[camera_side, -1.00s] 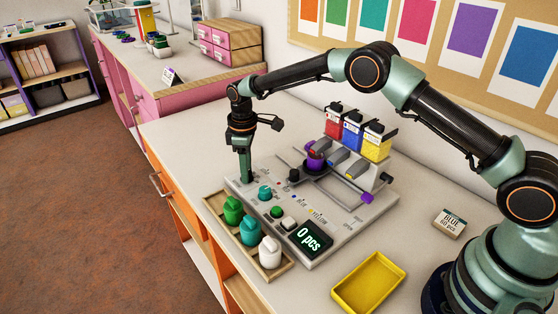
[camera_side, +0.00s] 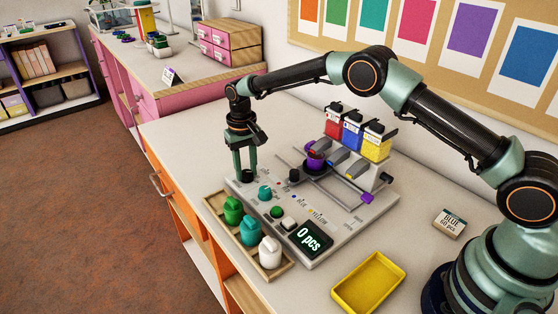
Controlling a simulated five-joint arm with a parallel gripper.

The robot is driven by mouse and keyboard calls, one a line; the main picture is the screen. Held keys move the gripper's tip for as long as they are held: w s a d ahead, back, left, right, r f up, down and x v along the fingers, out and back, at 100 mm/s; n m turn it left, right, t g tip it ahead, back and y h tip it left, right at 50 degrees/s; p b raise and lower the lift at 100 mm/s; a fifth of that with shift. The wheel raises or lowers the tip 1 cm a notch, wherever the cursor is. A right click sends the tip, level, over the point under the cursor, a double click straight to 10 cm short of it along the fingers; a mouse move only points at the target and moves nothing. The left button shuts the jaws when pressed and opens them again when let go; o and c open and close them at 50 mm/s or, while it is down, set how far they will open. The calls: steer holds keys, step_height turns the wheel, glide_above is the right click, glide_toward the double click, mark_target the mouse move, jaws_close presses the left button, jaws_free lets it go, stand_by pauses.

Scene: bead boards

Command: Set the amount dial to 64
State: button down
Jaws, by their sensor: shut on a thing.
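The grey dispenser board (camera_side: 340,222) lies on the counter. Its display (camera_side: 315,239) reads "0 pcs". My gripper (camera_side: 245,174) points straight down at the board's left corner, with its fingers shut on a small dark dial (camera_side: 248,178). The fingers partly hide the dial, and I cannot read any marking around it. A teal knob (camera_side: 265,193), a green button (camera_side: 277,212) and a white button (camera_side: 289,223) sit nearer the display. A black knob (camera_side: 294,175) stands farther in.
A wooden tray (camera_side: 284,266) with green, teal and white containers stands along the board's front left. Red, blue and yellow hoppers (camera_side: 376,146) stand at the back. A purple cup (camera_side: 315,159) is on the board. A yellow tray (camera_side: 340,294) and a "BLUE" box (camera_side: 450,222) lie right.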

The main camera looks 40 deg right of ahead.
mark_target(245, 172)
steer(key=m, duration=0.4)
steer(key=shift+a+m, duration=0.15)
steer(key=shift+m, duration=0.25)
stand_by(0.4)
steer(key=c, duration=0.5)
jaws_free()
step_height(245, 172, up, 12)
steer(key=shift+w+r, duration=0.1)
